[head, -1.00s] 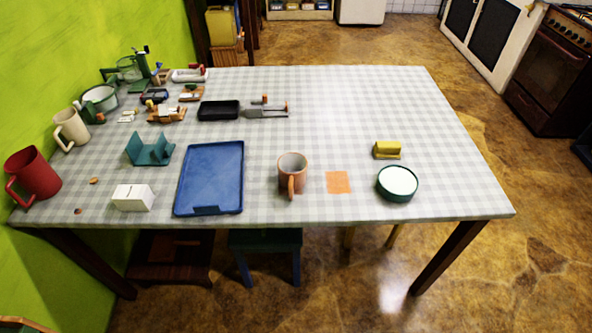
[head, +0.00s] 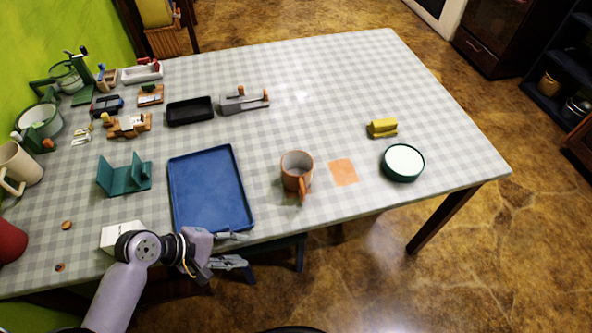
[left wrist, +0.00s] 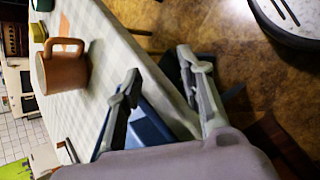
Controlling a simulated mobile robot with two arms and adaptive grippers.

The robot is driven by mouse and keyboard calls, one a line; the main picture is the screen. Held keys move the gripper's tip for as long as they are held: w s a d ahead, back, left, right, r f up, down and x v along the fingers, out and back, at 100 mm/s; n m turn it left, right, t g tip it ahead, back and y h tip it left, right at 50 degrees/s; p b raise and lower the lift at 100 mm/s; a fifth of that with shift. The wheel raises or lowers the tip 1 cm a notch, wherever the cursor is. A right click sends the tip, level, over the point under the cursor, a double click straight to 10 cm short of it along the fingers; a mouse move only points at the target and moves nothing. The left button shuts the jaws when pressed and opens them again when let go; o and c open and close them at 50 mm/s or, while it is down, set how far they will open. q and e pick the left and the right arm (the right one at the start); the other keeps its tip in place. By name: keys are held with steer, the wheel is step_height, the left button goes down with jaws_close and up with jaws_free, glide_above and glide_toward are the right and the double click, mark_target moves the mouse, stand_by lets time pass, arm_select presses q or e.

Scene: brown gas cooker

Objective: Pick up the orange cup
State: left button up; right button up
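The orange cup (head: 294,168) stands upright on the checkered table (head: 330,110), just right of the blue tray (head: 207,188). Its handle points towards the table's front edge. My left gripper (head: 247,254) is open and empty by the front edge, near the front of the tray. It is to the left and front of the cup, apart from it. In the left wrist view the open fingers (left wrist: 160,64) show at the middle, and the cup (left wrist: 66,74) is to their left with its handle in sight. My right gripper is in neither view.
Right of the cup lie a flat orange square (head: 344,172), a yellow object (head: 382,128) and a round green-rimmed container (head: 402,162). A teal holder (head: 124,176) and a white box (head: 118,236) are left of the tray. The table's back right is clear.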

arm_select(q)
steer(key=w+a+r+n+t+h, duration=0.2)
steer(key=w+r+n+h, duration=0.2)
steer(key=w+r+n, duration=0.5)
steer(key=n+p, duration=0.1)
glide_toward(301, 198)
steer(key=x, duration=0.8)
steer(key=shift+w+d+f, duration=0.15)
steer(key=shift+w+f, duration=0.05)
steer(key=shift+f, duration=0.05)
steer(key=shift+c, duration=0.2)
jaws_close()
steer(key=shift+r, duration=0.1)
